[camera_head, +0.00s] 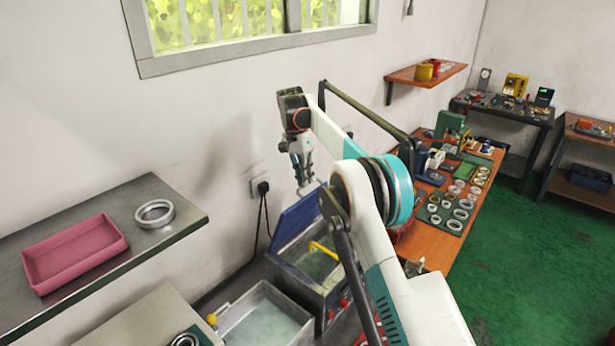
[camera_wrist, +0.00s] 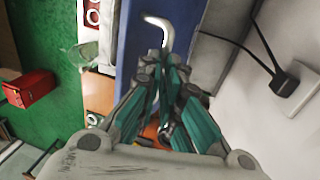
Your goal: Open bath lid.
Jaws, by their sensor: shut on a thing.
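The bath (camera_head: 335,297) is a metal tank with a blue rim, standing on the floor side below the wall. Its blue lid (camera_head: 298,217) is raised and tilted up on the wall side, and the inside of the bath shows below it. In the wrist view the blue lid (camera_wrist: 135,48) fills the upper middle, with a pale bent handle (camera_wrist: 160,22) on it. My gripper (camera_head: 308,187) is at the lid's upper edge. In the wrist view my gripper (camera_wrist: 166,62) is shut on the handle; the exact contact is partly hidden by the fingers.
A yellow handle (camera_head: 325,250) shows at the bath's opening. An open metal tank (camera_head: 262,322) stands in front. A shelf (camera_head: 100,215) with a pink tray (camera_head: 75,252) and a ring (camera_head: 154,213) is at left. A power cord (camera_head: 262,212) hangs on the wall close by.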

